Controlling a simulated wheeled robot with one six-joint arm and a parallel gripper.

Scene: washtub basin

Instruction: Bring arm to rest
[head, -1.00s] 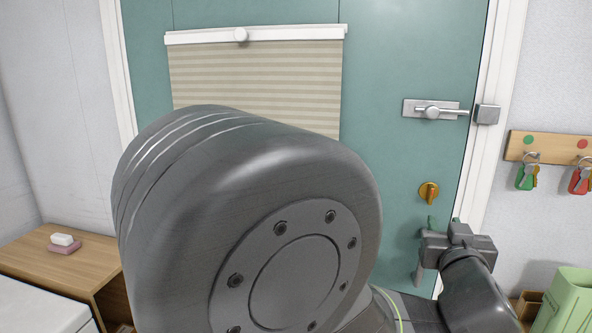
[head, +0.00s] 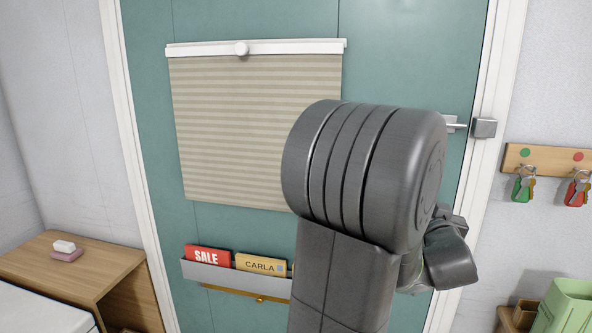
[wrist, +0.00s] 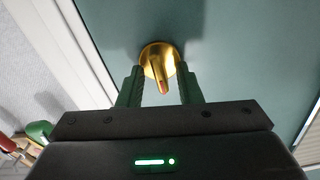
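My gripper (wrist: 161,72) shows in the wrist view with its two green fingers spread apart and nothing clamped between them. A brass turn knob (wrist: 152,50) on the teal door lies just beyond the fingertips. Its lever points down toward the gap between the fingers, with visible space on both sides. I cannot tell how deep the fingers reach around it.
A pleated blind (head: 240,120) hangs on the door above a grey holder (head: 225,274) with a red and a tan card. Key sets (head: 523,186) hang from a wooden rack at right. A green bin (head: 568,305) stands below. A wooden cabinet (head: 85,268) with soap is at left.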

